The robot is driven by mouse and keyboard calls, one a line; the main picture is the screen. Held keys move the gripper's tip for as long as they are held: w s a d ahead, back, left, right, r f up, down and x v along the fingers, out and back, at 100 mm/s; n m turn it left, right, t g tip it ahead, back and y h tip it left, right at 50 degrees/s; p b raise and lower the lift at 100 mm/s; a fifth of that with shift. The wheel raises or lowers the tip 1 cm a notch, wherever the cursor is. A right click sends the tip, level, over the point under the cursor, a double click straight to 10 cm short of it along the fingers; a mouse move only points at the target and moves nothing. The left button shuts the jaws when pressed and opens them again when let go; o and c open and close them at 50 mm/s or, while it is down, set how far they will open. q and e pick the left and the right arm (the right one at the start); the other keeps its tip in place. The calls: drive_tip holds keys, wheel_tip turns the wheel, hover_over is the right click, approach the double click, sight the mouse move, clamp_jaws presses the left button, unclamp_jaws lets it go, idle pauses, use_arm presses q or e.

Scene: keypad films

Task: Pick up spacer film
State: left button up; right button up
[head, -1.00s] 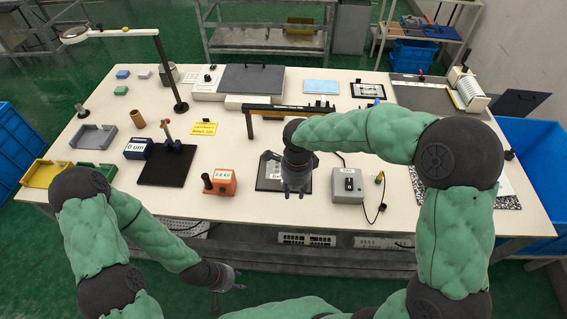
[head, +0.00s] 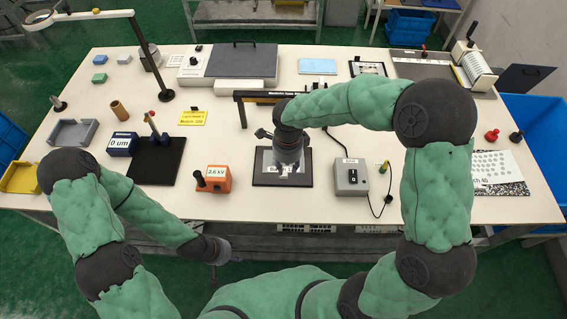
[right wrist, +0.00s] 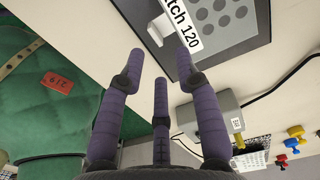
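No label in view reads spacer film, so I cannot tell for certain which sheet it is. My right gripper (head: 287,165) is over a dark plate (head: 260,181) at the front middle of the table and hides much of it. In the right wrist view my right gripper (right wrist: 160,60) has its three fingers apart with nothing between them. Beyond the fingertips is a dark sheet with grey dots (right wrist: 222,18) and a white label (right wrist: 183,28) ending in "tch 120". My left gripper (head: 217,262) is low, off the table's front edge; its fingers are unclear.
An orange 2.6 kV box (head: 213,179) stands left of the plate and a grey switch box (head: 351,178) with a cable stands right. A black bridge (head: 243,97) is behind my right gripper. A dotted pitch 40 sheet (head: 487,166) lies at the right; a light blue sheet (head: 318,66) lies at the back.

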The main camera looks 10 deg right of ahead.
sight(287, 175)
wheel_tip(287, 175, down, 5)
drive_tip(key=shift+b, duration=0.9)
drive_tip(key=shift+c, duration=0.2)
clamp_jaws()
